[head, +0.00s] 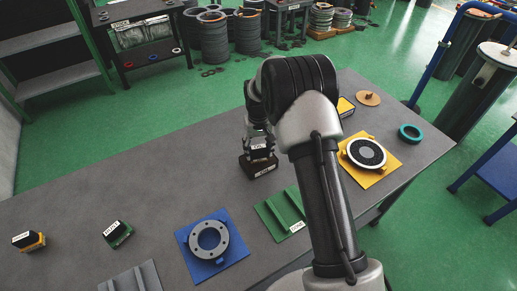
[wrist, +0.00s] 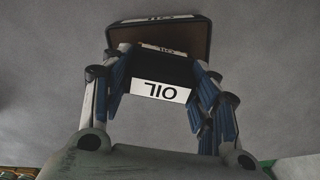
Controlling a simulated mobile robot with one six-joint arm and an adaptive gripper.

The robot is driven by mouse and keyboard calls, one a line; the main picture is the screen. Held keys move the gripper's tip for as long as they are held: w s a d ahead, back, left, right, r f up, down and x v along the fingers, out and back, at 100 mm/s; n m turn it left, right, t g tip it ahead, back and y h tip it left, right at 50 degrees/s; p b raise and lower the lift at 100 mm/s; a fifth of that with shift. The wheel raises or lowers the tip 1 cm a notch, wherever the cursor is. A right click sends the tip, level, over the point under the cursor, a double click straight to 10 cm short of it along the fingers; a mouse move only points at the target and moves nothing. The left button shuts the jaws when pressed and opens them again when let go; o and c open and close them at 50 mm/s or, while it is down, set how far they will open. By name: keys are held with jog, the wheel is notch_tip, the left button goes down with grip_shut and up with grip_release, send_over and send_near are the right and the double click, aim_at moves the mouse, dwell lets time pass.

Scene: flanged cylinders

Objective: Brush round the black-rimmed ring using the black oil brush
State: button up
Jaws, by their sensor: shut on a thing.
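The black oil brush (wrist: 160,80) is between the fingers of my gripper (wrist: 165,95), its white OIL label facing the wrist camera. In the head view my gripper (head: 259,141) is shut on the brush (head: 259,153), right at a dark brown holder (head: 258,168) on the table. The holder also shows behind the brush in the wrist view (wrist: 190,38); I cannot tell whether the brush still touches it. A round piece with a white ring and black rim (head: 381,156) sits on a yellow plate (head: 378,178), right of my arm; it looks like the black-rimmed ring.
A grey flanged ring (head: 193,240) is on a blue plate (head: 206,273). A green channelled plate (head: 272,222) lies partly behind my arm. Labelled blocks (head: 117,234) (head: 28,241) stand at left, another (head: 345,106) at the back. A teal ring (head: 402,132) lies near the right edge.

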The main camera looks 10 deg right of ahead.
aim_at(258, 146)
dwell(0.3)
jog(key=shift+r+p, duration=2.15)
jog(key=shift+r, duration=1.35)
